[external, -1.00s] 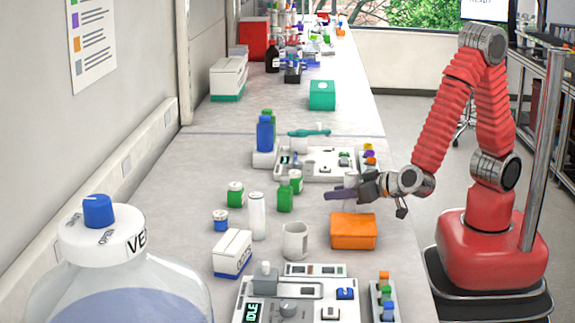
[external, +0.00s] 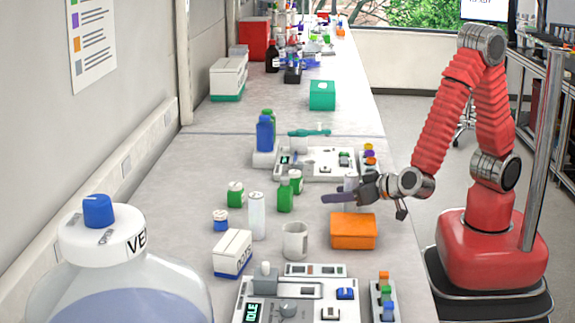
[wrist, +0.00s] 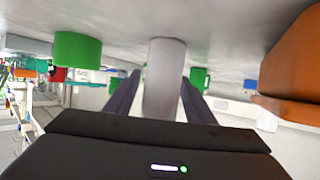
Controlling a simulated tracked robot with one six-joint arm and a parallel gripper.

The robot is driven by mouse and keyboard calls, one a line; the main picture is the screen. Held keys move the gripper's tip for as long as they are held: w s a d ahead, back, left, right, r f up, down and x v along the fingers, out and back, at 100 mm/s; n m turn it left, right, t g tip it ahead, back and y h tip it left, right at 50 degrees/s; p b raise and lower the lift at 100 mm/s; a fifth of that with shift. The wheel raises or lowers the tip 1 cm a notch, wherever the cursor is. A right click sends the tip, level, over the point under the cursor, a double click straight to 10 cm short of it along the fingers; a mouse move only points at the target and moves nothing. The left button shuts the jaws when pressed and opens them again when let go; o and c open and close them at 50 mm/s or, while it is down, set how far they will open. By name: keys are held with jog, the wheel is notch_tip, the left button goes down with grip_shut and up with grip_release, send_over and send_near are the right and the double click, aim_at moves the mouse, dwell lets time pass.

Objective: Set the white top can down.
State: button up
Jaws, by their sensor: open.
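My gripper (external: 342,197) is low over the right part of the bench, just behind the orange box in the external view. It is open. In the wrist view, which is upside down, a plain white can (wrist: 164,85) stands between the two dark fingers (wrist: 158,98), with its end at the bench surface. In the external view only the upper part of this white can (external: 350,180) shows above the fingers; the rest is hidden. I cannot make out its top clearly.
The orange box (external: 353,232) is close in front of the gripper. Green cans (external: 285,197), a tall white can (external: 257,215) and a white mug (external: 295,240) stand to the left. A white instrument panel (external: 290,174) lies behind.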

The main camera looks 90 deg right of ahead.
jog(key=shift+r, duration=0.15)
jog(key=shift+v, duration=6)
jog(key=shift+a, duration=0.1)
jog(key=shift+w+a+y, duration=0.2)
jog(key=shift+w+y, duration=0.15)
jog(key=shift+y, duration=0.15)
jog(key=w+a+r+n+y, duration=0.2)
jog(key=r+n+y, duration=0.1)
jog(key=r+y, duration=0.3)
jog(key=w+a+r+n+y, duration=0.2)
jog(key=a+r+y, duration=0.1)
jog(key=r+y, duration=0.25)
jog(key=s+d+f+n+g+h, duration=0.1)
jog(key=s+d+f+g+h, duration=0.1)
jog(key=s+d, duration=0.5)
jog(key=s+d+f+n+g+h, duration=0.1)
jog(key=s+d+f+g+h, duration=0.1)
jog(key=s+d, duration=0.6)
jog(key=d+g, duration=0.1)
jog(key=d, duration=0.3)
jog(key=shift+d+h, duration=0.15)
jog(key=shift+h, duration=0.2)
